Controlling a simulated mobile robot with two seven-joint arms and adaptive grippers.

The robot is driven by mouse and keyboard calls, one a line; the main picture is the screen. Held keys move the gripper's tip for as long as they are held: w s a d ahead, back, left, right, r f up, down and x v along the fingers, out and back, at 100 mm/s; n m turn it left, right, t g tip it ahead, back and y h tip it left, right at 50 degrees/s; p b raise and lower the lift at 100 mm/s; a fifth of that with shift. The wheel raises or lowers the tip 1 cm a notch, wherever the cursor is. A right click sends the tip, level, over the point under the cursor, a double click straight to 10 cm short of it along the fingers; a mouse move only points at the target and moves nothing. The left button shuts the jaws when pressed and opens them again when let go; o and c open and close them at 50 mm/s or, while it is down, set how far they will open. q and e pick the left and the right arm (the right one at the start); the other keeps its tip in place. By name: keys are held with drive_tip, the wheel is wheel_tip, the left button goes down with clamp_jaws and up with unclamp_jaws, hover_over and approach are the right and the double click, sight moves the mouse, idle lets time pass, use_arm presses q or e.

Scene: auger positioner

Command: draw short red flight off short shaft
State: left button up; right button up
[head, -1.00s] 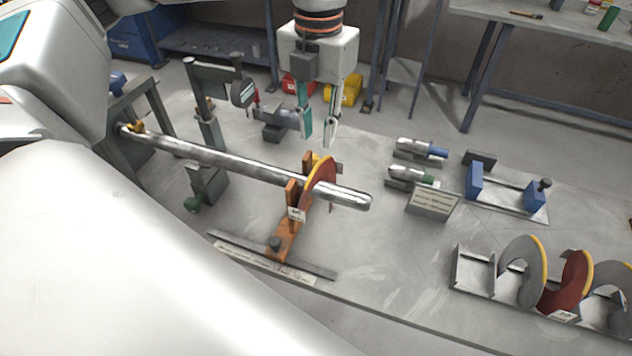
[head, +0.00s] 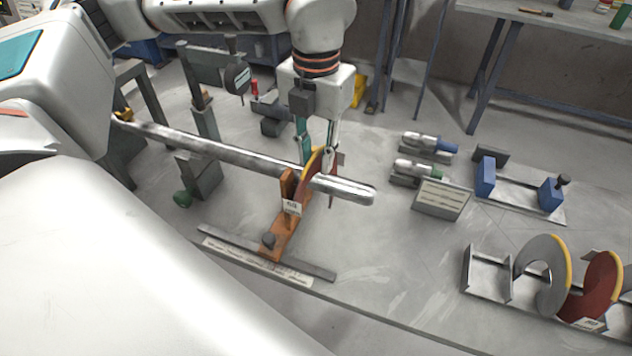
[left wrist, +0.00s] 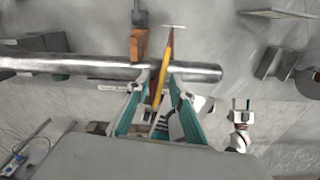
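The short red flight with a yellow rim (head: 311,164) sits on the short shaft (head: 345,189), near the shaft's right end, beside an orange stand (head: 283,222). My left gripper (head: 316,158) has come down over the flight from above. In the left wrist view the flight's edge (left wrist: 166,62) lies between the two spread fingers, with visible gaps, and the shaft (left wrist: 205,72) crosses at the fingertips. The fingers partly hide the flight in the head view.
A dial gauge (head: 237,79) stands behind the shaft's left part. Two metal cylinders on holders, a label block (head: 441,199) and a blue-ended fixture (head: 518,188) are at right. A rack (head: 487,274) holds grey and red flights at front right.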

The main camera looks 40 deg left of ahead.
use_arm(q)
clamp_jaws()
drive_tip(key=shift+r, duration=0.15)
idle(0.6)
drive_tip(key=shift+d, duration=0.1)
drive_tip(key=w+d, duration=0.4)
drive_tip(key=d, duration=1.2)
drive_tip(key=shift+d, duration=0.15)
idle(2.5)
idle(0.3)
